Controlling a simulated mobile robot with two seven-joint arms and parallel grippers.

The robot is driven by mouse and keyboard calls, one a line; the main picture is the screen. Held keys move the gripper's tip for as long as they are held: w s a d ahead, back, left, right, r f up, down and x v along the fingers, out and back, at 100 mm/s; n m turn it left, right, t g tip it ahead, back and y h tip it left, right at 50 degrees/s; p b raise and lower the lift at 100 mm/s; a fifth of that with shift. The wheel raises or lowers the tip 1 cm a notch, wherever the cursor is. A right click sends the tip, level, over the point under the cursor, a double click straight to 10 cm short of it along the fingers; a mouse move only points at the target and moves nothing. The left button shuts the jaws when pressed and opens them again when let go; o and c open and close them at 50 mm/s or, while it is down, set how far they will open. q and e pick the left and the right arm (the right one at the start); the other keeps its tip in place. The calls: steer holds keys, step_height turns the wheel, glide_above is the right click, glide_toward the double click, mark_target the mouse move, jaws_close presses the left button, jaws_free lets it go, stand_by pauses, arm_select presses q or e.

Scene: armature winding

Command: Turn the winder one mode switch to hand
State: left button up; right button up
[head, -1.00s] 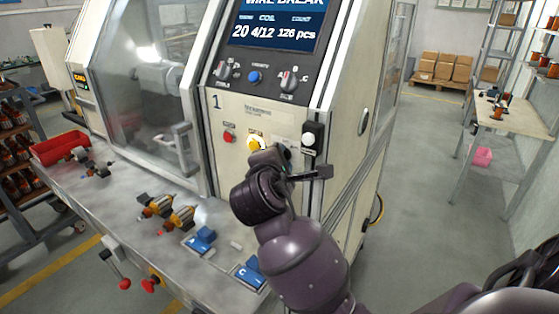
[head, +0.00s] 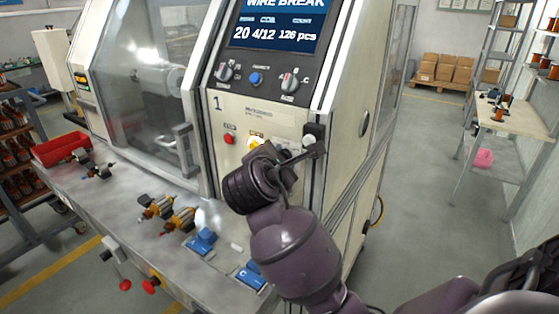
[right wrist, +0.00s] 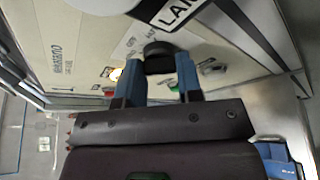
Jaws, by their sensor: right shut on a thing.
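The mode switch shows in the right wrist view as a black knob (right wrist: 158,50) on the cream panel of winder one (head: 270,115). Lettering is printed beside it, partly covered and hard to read. My right gripper (right wrist: 158,66) has its two blue fingers on either side of the knob, shut on it. In the head view, my right wrist (head: 252,185) is up against the panel below the display and hides the knob and fingertips. The pointing direction of the switch cannot be read. My left gripper is not in view.
A red button (head: 230,139) and a yellow one (head: 254,144) sit close by my wrist. Two knobs (head: 289,83) and a blue button (head: 256,79) are above. A black-and-white fitting (head: 314,132) is at the right. Armatures (head: 181,220) lie on the shelf below.

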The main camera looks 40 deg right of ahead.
steer(key=o, duration=0.9)
steer(key=v, duration=1)
steer(key=shift+s+a+r, duration=0.15)
steer(key=shift+s+a, duration=0.05)
steer(key=shift+a, duration=0.1)
